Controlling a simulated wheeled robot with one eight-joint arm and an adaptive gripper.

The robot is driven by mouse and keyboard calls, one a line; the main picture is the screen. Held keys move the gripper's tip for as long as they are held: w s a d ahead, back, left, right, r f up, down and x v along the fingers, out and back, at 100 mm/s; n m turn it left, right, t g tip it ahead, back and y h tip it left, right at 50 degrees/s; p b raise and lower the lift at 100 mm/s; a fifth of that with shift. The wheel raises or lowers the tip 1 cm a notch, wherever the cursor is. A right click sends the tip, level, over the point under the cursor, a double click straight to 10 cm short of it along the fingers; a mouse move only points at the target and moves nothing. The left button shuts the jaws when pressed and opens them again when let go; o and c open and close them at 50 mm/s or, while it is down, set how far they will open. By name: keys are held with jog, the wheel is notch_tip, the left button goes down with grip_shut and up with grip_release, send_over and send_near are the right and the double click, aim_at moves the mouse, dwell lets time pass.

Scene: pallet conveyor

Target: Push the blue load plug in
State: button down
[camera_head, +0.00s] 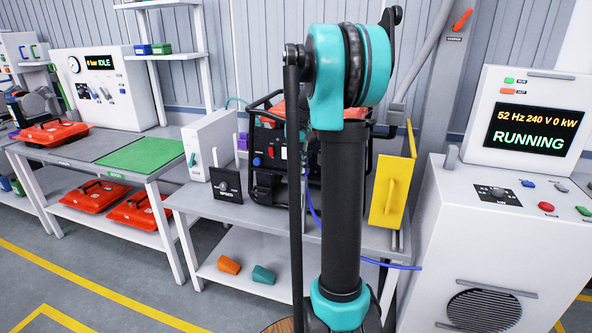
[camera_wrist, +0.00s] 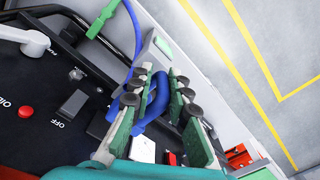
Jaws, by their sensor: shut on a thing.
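The blue load plug (camera_wrist: 156,100) is between the two fingers of my gripper (camera_wrist: 160,78) in the wrist view. The fingers are shut on it. The plug is at the edge of the generator's black panel (camera_wrist: 60,125), beside a blue part (camera_wrist: 115,104) on that panel. I cannot tell whether the plug is seated or how deep. A blue cable (camera_wrist: 136,35) shows above it. In the head view, the generator (camera_head: 270,150) stands on a bench, partly behind my arm.
The panel has a red button (camera_wrist: 26,111), a dark switch (camera_wrist: 73,103) and a white lever (camera_wrist: 27,39). The load console (camera_head: 520,130) at right reads "52 Hz 240 V 0 kW RUNNING". A yellow panel (camera_head: 383,205) stands on the bench's right end.

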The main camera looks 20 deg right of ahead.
aim_at(300, 152)
jog(key=shift+w+d, duration=0.35)
jog(key=shift+w, duration=0.35)
jog(key=shift+w+d, duration=0.3)
jog(key=shift+w, duration=0.4)
jog(key=c, duration=1.6)
grip_release()
jog(key=shift+w, duration=0.1)
jog(key=shift+r, duration=0.15)
jog(key=shift+d+r, duration=0.1)
jog(key=shift+r, duration=0.2)
notch_tip(300, 152, up, 11)
jog(key=shift+r, duration=0.1)
